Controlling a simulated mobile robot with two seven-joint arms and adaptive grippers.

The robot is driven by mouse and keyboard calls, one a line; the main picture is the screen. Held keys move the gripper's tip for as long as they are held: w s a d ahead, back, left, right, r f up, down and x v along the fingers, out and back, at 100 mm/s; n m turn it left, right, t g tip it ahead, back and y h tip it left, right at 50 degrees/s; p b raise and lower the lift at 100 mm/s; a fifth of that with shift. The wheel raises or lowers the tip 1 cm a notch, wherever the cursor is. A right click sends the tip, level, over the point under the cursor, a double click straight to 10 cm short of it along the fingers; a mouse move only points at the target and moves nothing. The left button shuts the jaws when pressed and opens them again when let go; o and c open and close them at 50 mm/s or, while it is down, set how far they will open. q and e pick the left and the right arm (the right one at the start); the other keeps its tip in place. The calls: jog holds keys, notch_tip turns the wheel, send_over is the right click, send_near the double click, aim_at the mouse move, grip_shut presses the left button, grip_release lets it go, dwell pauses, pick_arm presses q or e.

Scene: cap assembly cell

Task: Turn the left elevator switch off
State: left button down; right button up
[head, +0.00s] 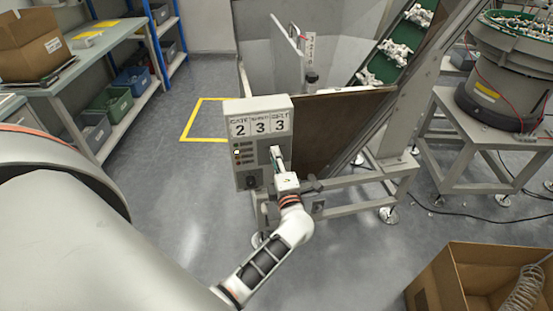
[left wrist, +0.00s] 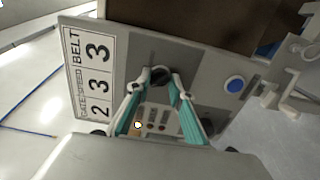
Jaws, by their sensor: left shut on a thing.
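The grey control box (head: 261,116) with labels 2, 3, 3 stands on the elevator frame. It also fills much of the left wrist view (left wrist: 128,62). My left gripper (head: 277,156) reaches the right side of its front face. In the left wrist view the teal-lined fingers of the left gripper (left wrist: 160,82) converge and are shut on a dark switch knob (left wrist: 158,73). The fingers partly hide the knob, and its setting cannot be read. Small indicators (head: 237,153) line the box's left side, one lit yellowish. My right gripper is not in view.
A blue button (left wrist: 234,84) sits on the panel, clear of the fingers. A brown hopper panel (head: 335,125) is close on the right. A cardboard box (head: 440,285) stands at lower right. A shelf (head: 125,122) with bins is at left; the floor between is clear.

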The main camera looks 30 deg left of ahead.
pick_arm(q)
jog(key=shift+f+n, duration=0.1)
jog(key=shift+n, duration=1)
jog(key=c, duration=1.8)
grip_release()
jog(key=v, duration=0.7)
jog(key=shift+s+d, duration=0.2)
